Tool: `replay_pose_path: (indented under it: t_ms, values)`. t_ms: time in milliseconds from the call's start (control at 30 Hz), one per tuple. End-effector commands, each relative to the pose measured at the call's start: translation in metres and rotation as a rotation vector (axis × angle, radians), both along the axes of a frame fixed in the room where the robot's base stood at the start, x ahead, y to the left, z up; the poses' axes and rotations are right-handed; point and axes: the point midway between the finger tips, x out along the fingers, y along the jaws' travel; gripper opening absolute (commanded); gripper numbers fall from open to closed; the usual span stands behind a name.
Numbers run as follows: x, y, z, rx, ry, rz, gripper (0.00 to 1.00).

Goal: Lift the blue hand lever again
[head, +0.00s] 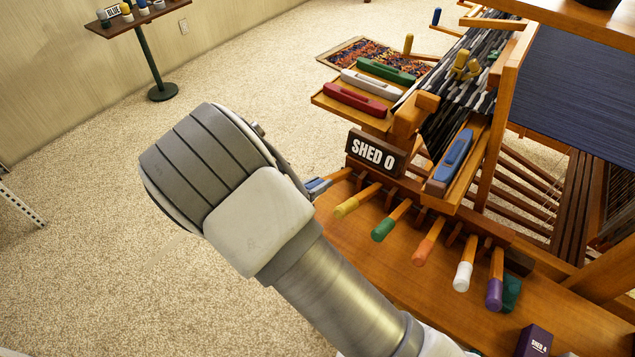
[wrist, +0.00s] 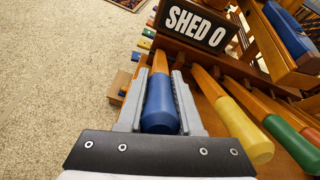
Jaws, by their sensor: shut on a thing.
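The blue hand lever (wrist: 159,104) has a wooden shaft with a blue grip at its end. In the wrist view my gripper (wrist: 161,85) has one finger on each side of the blue grip and is shut on it. In the head view my gripper (head: 318,187) is at the left end of the lever row, and my arm hides most of the blue lever. The yellow lever (head: 346,207) is just to its right, apart from my fingers. A sign reading SHED 0 (head: 375,153) stands above the levers.
Right of the yellow lever are the green (head: 384,229), orange (head: 424,250), white (head: 463,275) and purple (head: 494,293) levers. A blue shuttle (head: 455,157) lies on a ledge above them. A shelf (head: 320,98) holds green, white and red shuttles.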

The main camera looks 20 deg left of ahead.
Motion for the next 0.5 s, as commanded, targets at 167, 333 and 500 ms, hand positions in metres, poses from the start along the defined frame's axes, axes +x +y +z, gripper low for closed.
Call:
replay_pose_path:
  t_ms: [167,333,500]
  values:
    - [0.0015,0.0002,0.0023,0.003,-0.005,-0.001,0.61]
    - [0.0012,0.0002,0.0019,0.002,-0.005,0.0,0.65]
    - [-0.0004,0.0007,0.0027,0.002,-0.005,0.0,0.65]
